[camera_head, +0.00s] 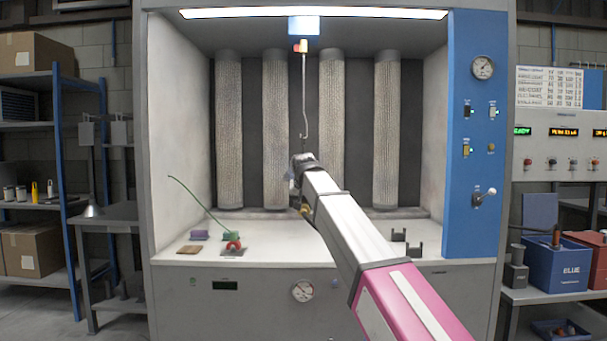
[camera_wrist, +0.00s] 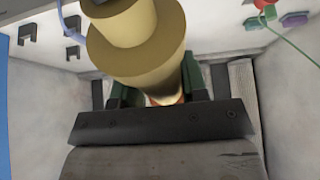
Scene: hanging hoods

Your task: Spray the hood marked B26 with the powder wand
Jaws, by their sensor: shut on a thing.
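My gripper (camera_head: 301,197) is in front of the spray booth's opening, below the hanging hook (camera_head: 305,95). In the wrist view my gripper (camera_wrist: 157,88) has its green fingers closed around a tan, stepped round piece (camera_wrist: 128,45). It fills the top middle; its far end is hidden, and I cannot tell for sure whether it is the powder wand. The hook shows no hood on it. No B26 mark is readable.
A blue control panel (camera_head: 474,215) bounds the right. A grey cone (camera_head: 92,208) sits on the left bench.

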